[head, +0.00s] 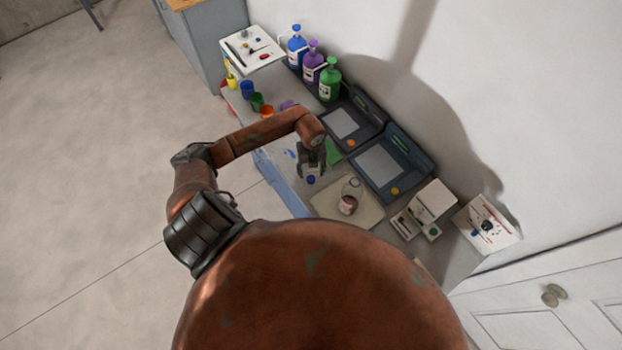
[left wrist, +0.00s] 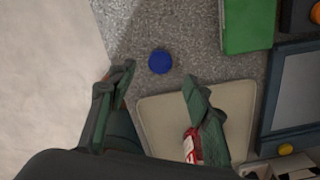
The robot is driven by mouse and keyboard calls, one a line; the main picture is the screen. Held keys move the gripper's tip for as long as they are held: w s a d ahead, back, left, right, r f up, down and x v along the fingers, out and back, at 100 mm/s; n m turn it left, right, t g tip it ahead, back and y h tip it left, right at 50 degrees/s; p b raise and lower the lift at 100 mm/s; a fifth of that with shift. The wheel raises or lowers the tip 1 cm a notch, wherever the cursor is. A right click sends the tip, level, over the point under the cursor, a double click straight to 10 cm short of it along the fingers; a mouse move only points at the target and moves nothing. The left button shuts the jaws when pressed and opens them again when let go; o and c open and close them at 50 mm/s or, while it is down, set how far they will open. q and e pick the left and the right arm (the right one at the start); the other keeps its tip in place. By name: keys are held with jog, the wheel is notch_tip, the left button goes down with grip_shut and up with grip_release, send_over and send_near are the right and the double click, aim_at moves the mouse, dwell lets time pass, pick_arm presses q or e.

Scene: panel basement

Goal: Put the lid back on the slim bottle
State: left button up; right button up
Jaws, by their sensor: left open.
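The blue round lid (head: 311,179) lies on the grey worktop, just left of a beige mat. The slim bottle (head: 348,205), clear with dark red low down, appears upright on the mat. My left gripper (head: 312,170) is open and empty above the lid. In the left wrist view the lid (left wrist: 159,61) shows between and a little beyond the fingertips of my left gripper (left wrist: 159,77). There the bottle's red and white label (left wrist: 192,146) shows beside the right-hand finger, which hides part of it. My right gripper is not in view.
The beige mat (head: 376,214) lies near the front edge. Big blue, purple and green bottles (head: 329,80) stand at the back, with small paint cups (head: 257,101) along the left. Bare worktop surrounds the lid.

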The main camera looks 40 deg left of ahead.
aim_at(311, 178)
pick_arm(q)
jog(key=f, duration=0.1)
jog(key=f+p, duration=0.1)
jog(key=f, duration=0.1)
jog(key=f+p, duration=0.1)
jog(key=shift+w+a+f, duration=0.1)
jog(key=shift+a+f, duration=0.15)
jog(key=shift+f, duration=0.4)
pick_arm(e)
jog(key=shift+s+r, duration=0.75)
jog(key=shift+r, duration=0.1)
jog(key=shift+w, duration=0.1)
pick_arm(q)
jog(key=c, duration=0.8)
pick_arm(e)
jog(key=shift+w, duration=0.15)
